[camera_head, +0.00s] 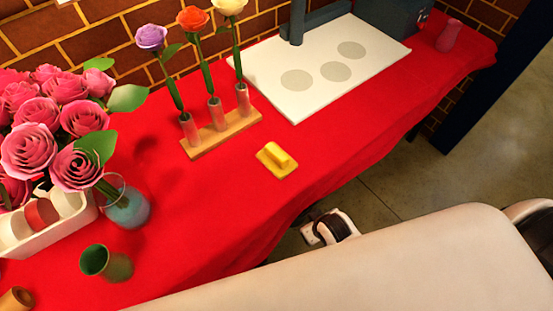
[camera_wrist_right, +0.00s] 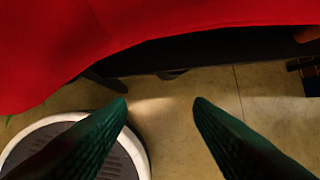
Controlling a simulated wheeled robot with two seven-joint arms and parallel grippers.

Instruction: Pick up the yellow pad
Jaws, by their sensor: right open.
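The yellow pad (camera_head: 277,160) lies on the red-covered table, close to its front edge, in the head view. It has a flat base with a raised ridge on top. Nothing touches it. My right gripper (camera_wrist_right: 160,103) shows in the right wrist view as two dark green ridged fingers, spread apart with nothing between them. It is over the floor, off the table's edge, and the pad is not in that view. My left gripper is not in view.
A wooden stand (camera_head: 222,134) with three flowers is just behind the pad. A white board (camera_head: 300,100) lies behind, to the right. A glass vase (camera_head: 127,205) and green cup (camera_head: 107,263) stand left. The red cloth (camera_wrist_right: 60,40) tops the wrist view.

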